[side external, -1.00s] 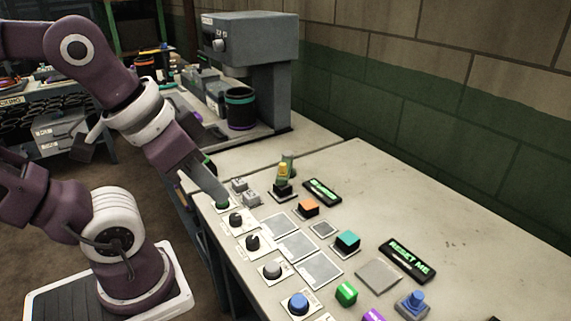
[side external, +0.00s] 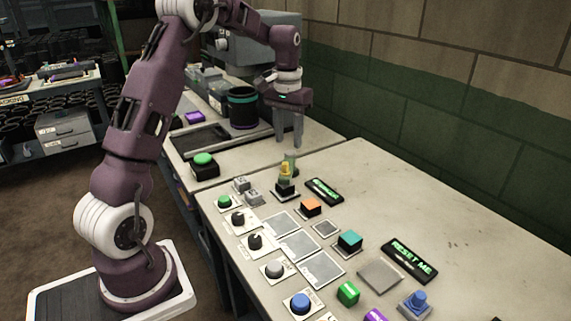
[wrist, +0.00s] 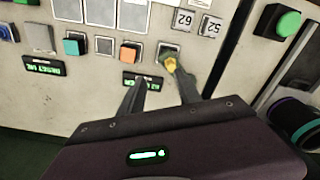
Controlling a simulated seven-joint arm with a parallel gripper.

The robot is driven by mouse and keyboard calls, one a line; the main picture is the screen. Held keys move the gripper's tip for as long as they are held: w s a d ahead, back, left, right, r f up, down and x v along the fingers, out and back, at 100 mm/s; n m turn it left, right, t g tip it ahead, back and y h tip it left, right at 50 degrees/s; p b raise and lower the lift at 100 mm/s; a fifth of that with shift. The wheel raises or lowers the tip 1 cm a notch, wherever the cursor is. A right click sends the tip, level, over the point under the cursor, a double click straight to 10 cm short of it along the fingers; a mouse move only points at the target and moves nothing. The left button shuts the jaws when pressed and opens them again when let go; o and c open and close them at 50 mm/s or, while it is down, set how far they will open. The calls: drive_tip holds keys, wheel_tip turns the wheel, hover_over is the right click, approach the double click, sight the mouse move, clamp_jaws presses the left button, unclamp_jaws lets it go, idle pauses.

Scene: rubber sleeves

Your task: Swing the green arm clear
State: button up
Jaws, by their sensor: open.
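A small dull-green piece (side external: 291,160), which looks like the green arm, stands close behind a yellow-topped lever (side external: 284,170) on a dark base. My gripper (side external: 289,143) points down above the panel, just beyond the green piece in the side view. Its two grey fingers are apart with nothing seen between them. The wrist view also shows my gripper (wrist: 156,82), one finger close to the yellow knob.
A lit display (side external: 324,191) and an orange button (side external: 309,206) sit near the lever. Two grey numbered blocks (side external: 247,190) lie left of it. A green push button (side external: 204,164) and dark bin (side external: 243,107) stand farther left. The panel's back right is clear.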

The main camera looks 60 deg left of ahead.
sight(286, 163)
drive_tip(key=a+f, duration=0.1)
drive_tip(key=f, duration=0.1)
drive_tip(key=w+a+f, duration=0.1)
drive_tip(key=a, duration=0.1)
drive_tip(key=shift+f, duration=0.4)
wheel_tip(286, 163, down, 7)
drive_tip(key=shift+r, duration=0.1)
clamp_jaws()
drive_tip(key=shift+d, duration=0.1)
idle(0.8)
